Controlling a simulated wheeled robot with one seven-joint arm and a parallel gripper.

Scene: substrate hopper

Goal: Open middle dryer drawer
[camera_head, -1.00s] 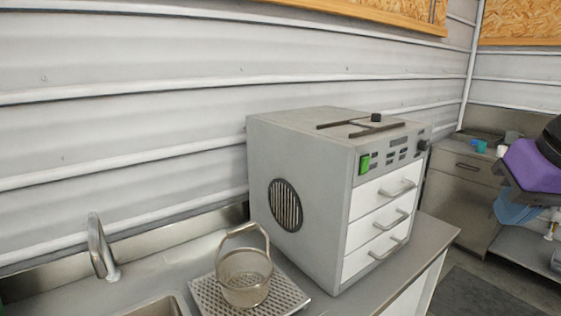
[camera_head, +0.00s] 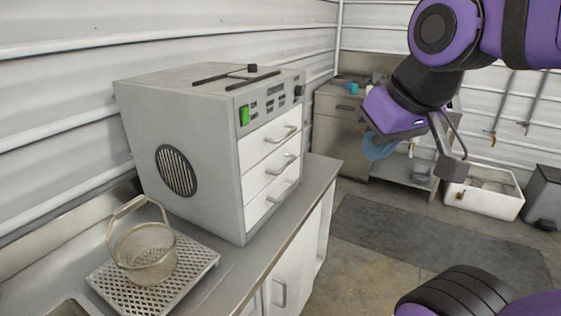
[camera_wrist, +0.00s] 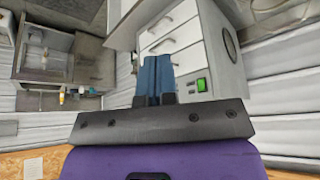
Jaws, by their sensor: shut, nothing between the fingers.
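The dryer (camera_head: 180,110) is a grey box on the counter with three white drawers, one above another, all closed. The middle drawer (camera_head: 262,179) has a grey bar handle (camera_head: 283,165). The dryer appears upside down in the wrist view, with the middle drawer (camera_wrist: 178,42) just beyond the fingers in the picture. My gripper (camera_head: 378,150) is to the right of the dryer, apart from its drawers. Its blue fingers (camera_wrist: 157,72) are together and empty, and they hide part of the drawer fronts in the wrist view.
A mesh basket (camera_head: 145,255) stands on a perforated tray (camera_head: 205,255) left of the dryer on the counter (camera_head: 235,265). A steel cabinet (camera_head: 338,130) stands behind, and a white bin (camera_head: 485,195) sits at right. The floor mat (camera_head: 420,240) area is clear.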

